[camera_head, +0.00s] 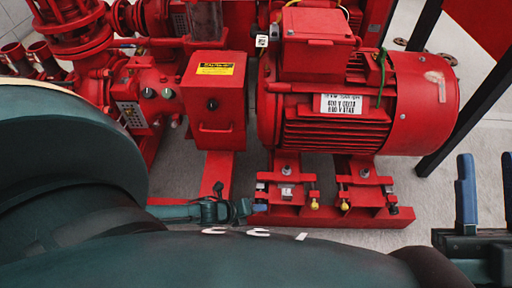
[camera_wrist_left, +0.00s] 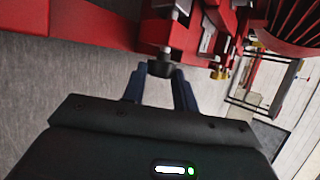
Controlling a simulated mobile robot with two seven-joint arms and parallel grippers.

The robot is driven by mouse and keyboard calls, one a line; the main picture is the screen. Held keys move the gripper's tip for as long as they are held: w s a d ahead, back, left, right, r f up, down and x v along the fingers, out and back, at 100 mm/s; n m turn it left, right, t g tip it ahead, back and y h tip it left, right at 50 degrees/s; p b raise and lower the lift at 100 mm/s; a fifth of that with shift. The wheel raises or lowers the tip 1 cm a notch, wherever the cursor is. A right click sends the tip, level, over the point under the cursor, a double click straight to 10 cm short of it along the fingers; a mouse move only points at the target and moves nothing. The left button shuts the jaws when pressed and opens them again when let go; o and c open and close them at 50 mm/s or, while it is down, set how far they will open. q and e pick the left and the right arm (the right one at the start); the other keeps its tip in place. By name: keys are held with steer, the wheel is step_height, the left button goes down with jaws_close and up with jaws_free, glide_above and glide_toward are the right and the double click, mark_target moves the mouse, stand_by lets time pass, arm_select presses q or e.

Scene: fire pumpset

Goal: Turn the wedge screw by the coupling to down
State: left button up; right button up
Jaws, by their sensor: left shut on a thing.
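The wedge screw by the coupling has a dark round head (camera_wrist_left: 160,68) at the end of the red wedge mount under the motor. My left gripper (camera_wrist_left: 160,84) has its blue fingers closed around that head, one finger on each side. In the head view my left gripper (camera_head: 250,208) is at the left end of the front motor foot, partly hidden by my own arm. The screw head is hard to make out there. My right gripper (camera_head: 487,192) is at the right edge, open, its blue fingers apart and nothing seen between them.
The large red motor (camera_head: 420,105) stands above the mounts on the red base frame (camera_head: 340,217). A second dark screw head (camera_head: 392,210) is at the frame's right end. The red coupling guard box (camera_head: 213,105) is at the left. Grey floor lies around the frame.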

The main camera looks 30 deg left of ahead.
arm_select(q)
steer(key=shift+f+t+h+b, duration=0.15)
steer(key=shift+t+h+b, duration=0.35)
steer(key=shift+h+b, duration=0.2)
arm_select(e)
steer(key=shift+s+d+r+n+y, duration=0.1)
steer(key=shift+s+r+n+y, duration=0.05)
steer(key=shift+r+n+y, duration=0.5)
steer(key=shift+s+r+n+y, duration=0.15)
steer(key=shift+r+n+y, duration=0.3)
steer(key=shift+n+y, duration=0.4)
arm_select(q)
steer(key=o, duration=1)
steer(key=p+v, duration=0.6)
steer(key=v, duration=0.7)
steer(key=shift+s, duration=0.2)
arm_select(e)
step_height(320, 180, down, 8)
steer(key=m+g+h, duration=0.2)
steer(key=m+h, duration=0.5)
steer(key=shift+s+a+m+h, duration=0.25)
steer(key=shift+a+m+h, duration=0.05)
steer(key=shift+a+m, duration=0.1)
steer(key=shift+r, duration=0.1)
